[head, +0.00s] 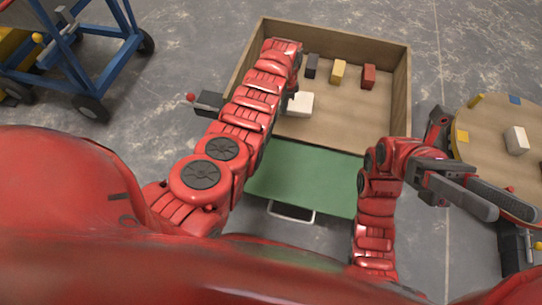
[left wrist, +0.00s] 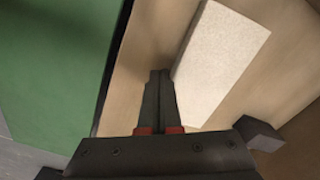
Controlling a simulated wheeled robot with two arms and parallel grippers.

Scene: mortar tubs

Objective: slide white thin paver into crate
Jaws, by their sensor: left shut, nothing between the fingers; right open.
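A white paver (head: 300,103) lies on the floor of the wooden crate (head: 402,85), close to the green panel; my left arm partly covers it. In the left wrist view the paver (left wrist: 222,60) is a pale, speckled slab. My left gripper (left wrist: 160,75) is shut and empty, its fingertips beside the paver's left edge; I cannot tell whether they touch it. My right gripper (head: 517,212) is open and empty, outside the crate at the right.
Black (head: 311,66), yellow (head: 338,72) and red (head: 368,76) blocks stand in the crate. A green panel (head: 310,180) lies at its near side. A round table (head: 480,125) at right holds another white block (head: 517,140). A blue cart (head: 85,70) stands upper left.

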